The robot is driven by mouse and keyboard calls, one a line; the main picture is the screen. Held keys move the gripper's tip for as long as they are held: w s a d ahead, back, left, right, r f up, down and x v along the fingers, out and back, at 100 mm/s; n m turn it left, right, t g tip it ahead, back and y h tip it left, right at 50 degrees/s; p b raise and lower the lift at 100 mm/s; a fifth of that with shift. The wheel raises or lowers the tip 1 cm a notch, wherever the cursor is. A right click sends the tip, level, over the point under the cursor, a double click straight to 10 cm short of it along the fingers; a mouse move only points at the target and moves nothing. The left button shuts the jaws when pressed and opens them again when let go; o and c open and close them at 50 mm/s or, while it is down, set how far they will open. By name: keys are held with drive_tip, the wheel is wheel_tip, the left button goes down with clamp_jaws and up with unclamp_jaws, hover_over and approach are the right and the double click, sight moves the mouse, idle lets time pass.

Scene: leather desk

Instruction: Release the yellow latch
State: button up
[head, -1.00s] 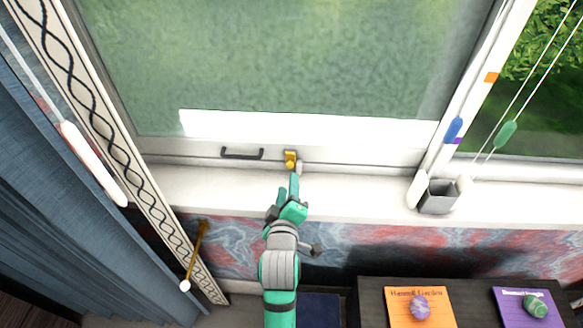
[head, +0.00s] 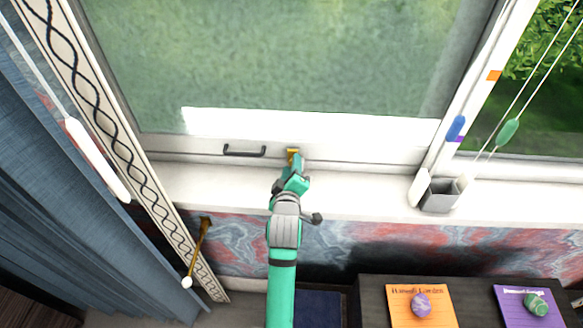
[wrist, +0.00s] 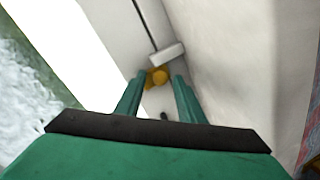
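The yellow latch (head: 292,153) sits on the bottom rail of the window, right of the dark handle (head: 245,151). My gripper (head: 297,163) reaches up to it and hides its lower part in the head view. Whether either finger touches the knob I cannot tell. A pale block (wrist: 166,54) is beside the knob.
The white sill (head: 365,190) runs below the window and is mostly clear. A grey cup (head: 440,195) stands at its right. Cords with blue (head: 456,128) and green (head: 508,132) pulls hang at the right. A blue curtain (head: 60,220) hangs at the left.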

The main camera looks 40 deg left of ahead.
clamp_jaws()
